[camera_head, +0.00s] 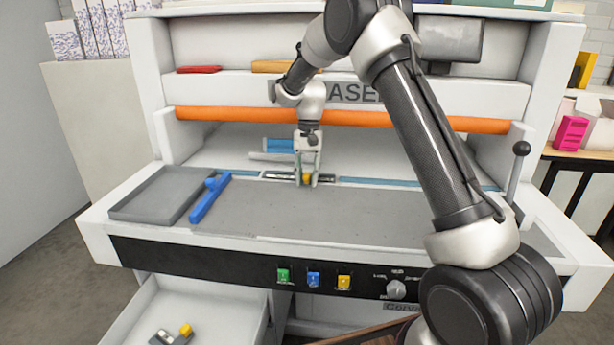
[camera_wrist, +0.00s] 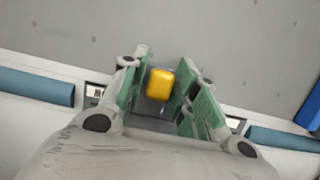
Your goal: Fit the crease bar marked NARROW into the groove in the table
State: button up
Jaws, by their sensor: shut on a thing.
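My gripper (camera_head: 307,180) is shut on the yellow grip (camera_wrist: 160,84) of a dark metal crease bar (camera_head: 281,176). In the wrist view its green-padded fingers (camera_wrist: 161,92) stand on both sides of this grip. The bar lies across the gripper, in line with the blue strips along the groove (camera_head: 375,182) in the table. One bar end (camera_wrist: 95,91) shows beside a blue strip in the wrist view. I cannot tell whether the bar sits fully down. A pale end label shows, but I cannot read its marking.
A grey tray (camera_head: 150,212) and a blue handled tool (camera_head: 208,200) lie on the left of the table (camera_head: 340,215). An open drawer (camera_head: 225,312) below holds a metal piece with a yellow grip (camera_head: 185,330). An orange roller (camera_head: 430,122) crosses behind. The table front is clear.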

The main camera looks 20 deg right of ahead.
jog(key=shift+f, duration=0.15)
jog(key=o, duration=1.2)
jog(key=shift+c, duration=0.2)
notch_tip(320, 180, up, 10)
